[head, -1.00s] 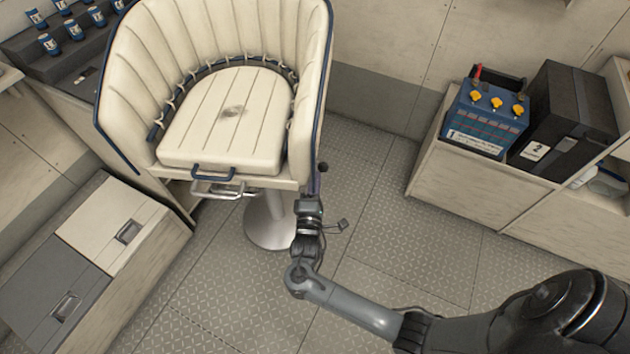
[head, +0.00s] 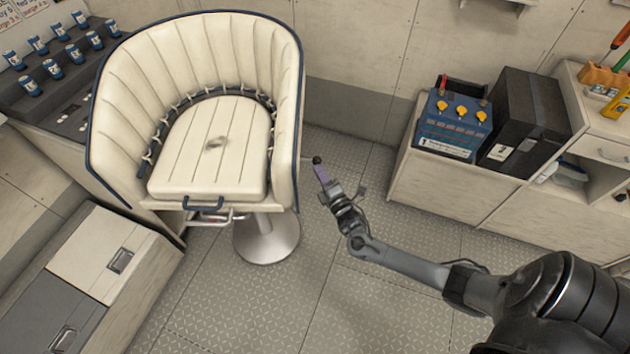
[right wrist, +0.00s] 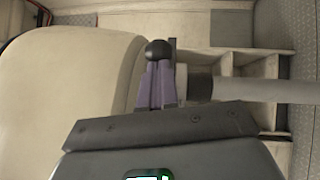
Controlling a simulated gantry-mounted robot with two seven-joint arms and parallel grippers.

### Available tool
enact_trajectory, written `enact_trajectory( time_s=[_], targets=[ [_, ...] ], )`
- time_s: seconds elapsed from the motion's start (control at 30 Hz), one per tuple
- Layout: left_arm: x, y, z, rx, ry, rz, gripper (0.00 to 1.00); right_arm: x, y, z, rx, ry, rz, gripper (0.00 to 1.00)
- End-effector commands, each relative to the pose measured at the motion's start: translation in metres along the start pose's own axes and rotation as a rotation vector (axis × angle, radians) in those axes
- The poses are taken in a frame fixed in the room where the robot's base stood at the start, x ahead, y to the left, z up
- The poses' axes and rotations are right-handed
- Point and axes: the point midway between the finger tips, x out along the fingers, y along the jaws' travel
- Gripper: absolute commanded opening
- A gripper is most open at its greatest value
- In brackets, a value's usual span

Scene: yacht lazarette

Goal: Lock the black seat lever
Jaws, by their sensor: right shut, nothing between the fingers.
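The cream seat (head: 215,170) with blue trim stands on a silver pedestal (head: 267,237). The black round knob of the seat lever (head: 316,160) shows just right of the seat's side in the head view; its stem cannot be made out. My right gripper (head: 321,172) has purple fingers and is shut, with nothing between them. The knob (right wrist: 158,50) sits right at the fingertips (right wrist: 158,72) in the right wrist view, beside the seat's pale side (right wrist: 75,85). Whether fingertips and knob touch, I cannot tell. My left gripper is not in view.
A blue battery (head: 453,125) and a black box (head: 525,123) stand on the right bench. A low cabinet (head: 98,252) with latches is at left. A blue handle (head: 203,203) sits at the seat's front. The metal floor (head: 310,300) is clear.

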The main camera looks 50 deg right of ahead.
Motion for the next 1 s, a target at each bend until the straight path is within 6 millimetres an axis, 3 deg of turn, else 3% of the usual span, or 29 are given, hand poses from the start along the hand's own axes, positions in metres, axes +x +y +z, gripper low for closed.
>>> enact_trajectory(
  time_s=[0.4, 1.0],
  targets=[
    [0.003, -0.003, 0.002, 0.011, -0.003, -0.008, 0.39, 0.015, -0.004, 0.013, 0.001, -0.004, -0.001, 0.0],
    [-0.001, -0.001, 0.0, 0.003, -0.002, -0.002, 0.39, 0.01, -0.004, 0.008, 0.002, -0.005, -0.001, 0.0]
  ],
)
